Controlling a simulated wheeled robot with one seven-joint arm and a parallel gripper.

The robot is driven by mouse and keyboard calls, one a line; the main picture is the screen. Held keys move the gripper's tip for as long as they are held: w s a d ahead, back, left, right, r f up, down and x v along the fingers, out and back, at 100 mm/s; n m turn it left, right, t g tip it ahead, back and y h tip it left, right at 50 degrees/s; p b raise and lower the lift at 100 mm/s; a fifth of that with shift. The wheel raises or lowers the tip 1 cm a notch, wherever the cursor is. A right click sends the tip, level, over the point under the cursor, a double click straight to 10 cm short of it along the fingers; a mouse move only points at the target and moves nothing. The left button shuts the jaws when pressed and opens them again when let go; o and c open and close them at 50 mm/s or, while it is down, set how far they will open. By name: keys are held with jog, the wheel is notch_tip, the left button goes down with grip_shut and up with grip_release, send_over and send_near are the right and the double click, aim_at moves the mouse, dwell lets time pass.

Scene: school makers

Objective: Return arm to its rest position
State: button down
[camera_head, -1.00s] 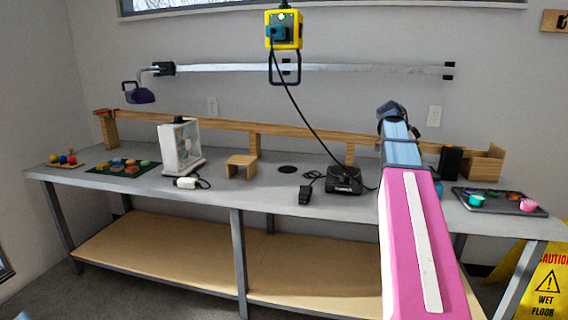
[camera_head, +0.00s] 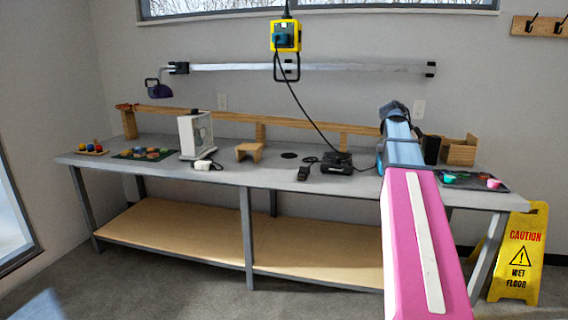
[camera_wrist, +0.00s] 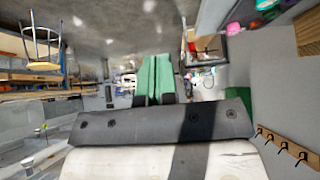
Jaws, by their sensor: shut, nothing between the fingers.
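My arm (camera_head: 415,225) reaches up and forward from the bottom right in the head view, with a pink link nearest and a blue link beyond it. Its dark far end stands out against the wall above the bench, and I cannot make out the fingers there. In the wrist view my gripper (camera_wrist: 154,62) shows two green fingers pressed together, with nothing between them. The gripper points into open room, touching nothing that I can see.
A long grey workbench (camera_head: 270,178) stands ahead with a white case (camera_head: 194,136), a black device (camera_head: 340,164) and trays on it. A yellow reel (camera_head: 286,37) hangs above it. A wet floor sign (camera_head: 518,255) stands at the right. Floor in front is clear.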

jog(key=s+a+f+n+t+y, duration=0.15)
jog(key=a+f+n, duration=0.4)
jog(key=f, duration=0.65)
jog(key=a+f+n+y, duration=0.2)
jog(key=a+f+n, duration=0.4)
jog(key=f, duration=0.5)
jog(key=s+a+f+n+y, duration=0.2)
jog(key=s+a+f+n, duration=0.2)
jog(key=s+a+f, duration=0.2)
jog(key=s+a+f+n+y, duration=0.2)
jog(key=s+a+f+n, duration=0.3)
jog(key=a+f, duration=0.5)
notch_tip(320, 180, down, 4)
jog(key=shift+s+a+f, duration=0.25)
jog(key=shift+s+a, duration=0.1)
jog(key=shift+s, duration=0.15)
